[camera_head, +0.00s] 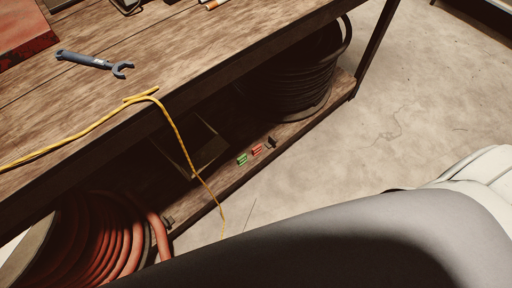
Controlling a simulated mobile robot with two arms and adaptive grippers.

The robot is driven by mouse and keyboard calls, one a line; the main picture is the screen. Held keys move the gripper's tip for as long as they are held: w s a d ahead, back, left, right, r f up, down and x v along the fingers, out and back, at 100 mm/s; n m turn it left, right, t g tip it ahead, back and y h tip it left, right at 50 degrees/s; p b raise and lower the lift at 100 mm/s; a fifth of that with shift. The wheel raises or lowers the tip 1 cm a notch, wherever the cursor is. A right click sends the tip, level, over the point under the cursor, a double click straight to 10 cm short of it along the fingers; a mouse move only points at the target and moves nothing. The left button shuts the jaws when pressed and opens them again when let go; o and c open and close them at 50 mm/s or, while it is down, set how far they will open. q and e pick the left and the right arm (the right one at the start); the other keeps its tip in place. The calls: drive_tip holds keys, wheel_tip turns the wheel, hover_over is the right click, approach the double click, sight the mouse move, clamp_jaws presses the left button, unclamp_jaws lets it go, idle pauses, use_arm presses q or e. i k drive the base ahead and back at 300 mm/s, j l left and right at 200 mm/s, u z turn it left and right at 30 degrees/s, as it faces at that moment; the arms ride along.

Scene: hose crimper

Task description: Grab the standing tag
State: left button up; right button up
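On the lower shelf's front part lie a small green tag-like piece (242,159) and a small red one (257,149), side by side. Just right of them is a small dark piece (271,142) that seems to stand up from the shelf. It is too small and dark to tell for certain whether it is a tag. A large grey arm link of mine crosses the bottom right. Neither of my grippers shows.
The wooden workbench (185,60) holds a blue wrench (92,62) and a yellow cord (100,124) hanging over its edge. A red hose coil (105,240) and a black hose coil (298,85) sit below. The concrete floor (400,110) at right is clear.

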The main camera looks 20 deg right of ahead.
sight(256, 150)
drive_tip(key=l+u, duration=0.1)
drive_tip(key=u, duration=0.2)
drive_tip(key=l+u, duration=0.15)
drive_tip(key=u, duration=0.15)
drive_tip(key=l+u, duration=0.15)
drive_tip(key=l, duration=0.3)
drive_tip(key=k+l+u, duration=0.15)
drive_tip(key=l, duration=0.25)
drive_tip(key=l+u, duration=0.1)
drive_tip(key=l, duration=0.35)
drive_tip(key=k+l+u, duration=0.15)
drive_tip(key=l, duration=0.25)
drive_tip(key=k+l+u, duration=0.15)
drive_tip(key=l, duration=0.25)
drive_tip(key=i, duration=0.05)
